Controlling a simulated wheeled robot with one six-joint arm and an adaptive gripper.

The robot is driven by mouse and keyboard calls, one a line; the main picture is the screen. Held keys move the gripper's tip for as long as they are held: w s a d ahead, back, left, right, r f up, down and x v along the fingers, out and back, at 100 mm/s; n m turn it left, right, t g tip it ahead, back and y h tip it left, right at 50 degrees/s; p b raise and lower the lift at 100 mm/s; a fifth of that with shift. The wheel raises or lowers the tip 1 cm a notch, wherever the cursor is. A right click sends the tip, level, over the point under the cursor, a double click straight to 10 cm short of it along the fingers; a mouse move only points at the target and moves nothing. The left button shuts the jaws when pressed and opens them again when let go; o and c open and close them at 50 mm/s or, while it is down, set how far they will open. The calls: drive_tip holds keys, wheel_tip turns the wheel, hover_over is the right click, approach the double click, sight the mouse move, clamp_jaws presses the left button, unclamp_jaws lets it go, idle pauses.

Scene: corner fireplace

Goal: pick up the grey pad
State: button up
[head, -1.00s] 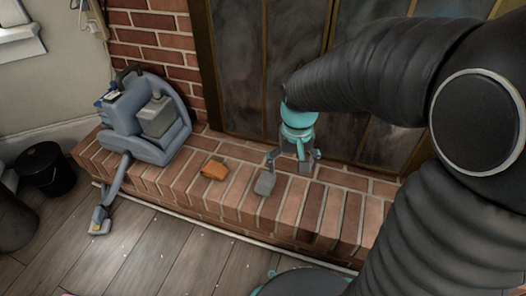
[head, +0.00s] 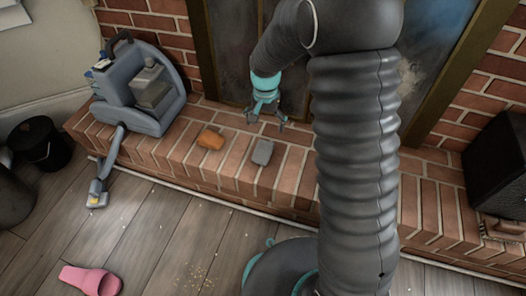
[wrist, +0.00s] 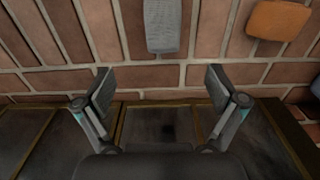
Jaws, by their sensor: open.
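The grey pad (head: 262,152) lies flat on the brick hearth, to the right of an orange block. It also shows in the wrist view (wrist: 162,26) at the top centre, beyond my fingertips and lined up between them. My gripper (head: 267,123) is open and empty, just behind the pad near the dark fireplace doors. In the wrist view my gripper (wrist: 160,88) has its two fingers wide apart, with only brick and mortar between them. The pad is apart from both fingers.
The orange block (head: 210,140) sits left of the pad, with a gap between. A grey cleaning machine (head: 145,92) stands at the left of the hearth (head: 232,178). A black box (head: 496,165) is at the far right. A pink item (head: 90,280) lies on the floor.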

sight(264, 145)
wheel_tip(264, 145, down, 7)
drive_tip(key=shift+r+b, duration=0.1)
drive_tip(key=shift+b, duration=0.4)
drive_tip(key=shift+w+a+f+b, duration=0.1)
drive_tip(key=shift+f+b, duration=0.1)
drive_tip(key=shift+f, duration=0.75)
drive_tip(key=shift+w+f+b, duration=0.15)
drive_tip(key=shift+f, duration=0.8)
drive_tip(key=shift+w+a+f+b, duration=0.1)
drive_tip(key=shift+f+b, duration=0.1)
drive_tip(key=shift+f, duration=0.75)
drive_tip(key=c, duration=1.2)
drive_tip(key=shift+c, duration=0.2)
